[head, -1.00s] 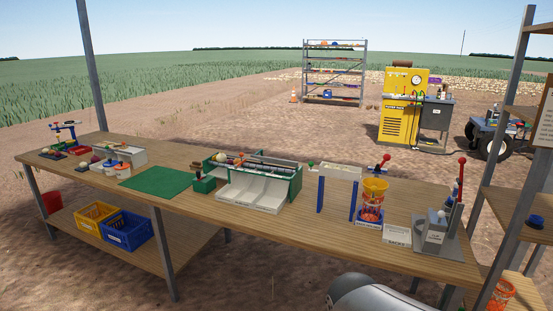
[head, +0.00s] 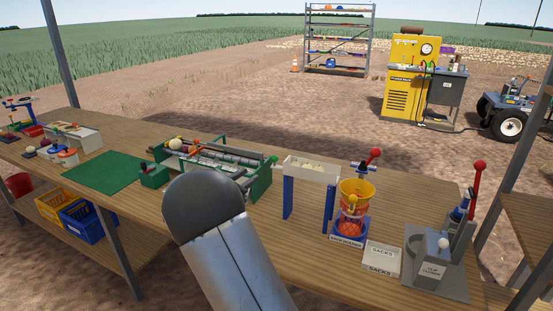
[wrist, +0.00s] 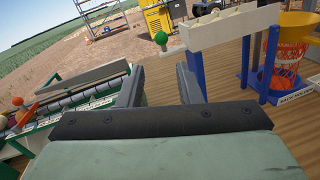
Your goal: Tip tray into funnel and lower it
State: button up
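The white tray (head: 312,174) rests level on two blue posts and holds small pale items. It also shows in the wrist view (wrist: 232,28). A green knob (wrist: 161,38) sticks out at its left end. The yellow funnel (head: 357,190) stands just right of the tray, above an orange net (head: 350,228) in a blue-based stand. In the wrist view my gripper (wrist: 160,82) is open and empty. Its fingers are apart, with the green knob ahead between them, not touching. In the head view my arm hides most of the gripper.
The green-framed roller sorter (head: 225,158) lies left of the tray. A red-knobbed lever (head: 372,158) stands behind the funnel. A sacks box (head: 382,260) and grey clip closer (head: 432,262) stand to the right. A green mat (head: 103,172) lies bare at left.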

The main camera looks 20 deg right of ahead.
jog(key=p+x, duration=0.2)
jog(key=x, duration=1.4)
jog(key=shift+d+p, duration=0.2)
jog(key=shift+p, duration=0.15)
grip_shut()
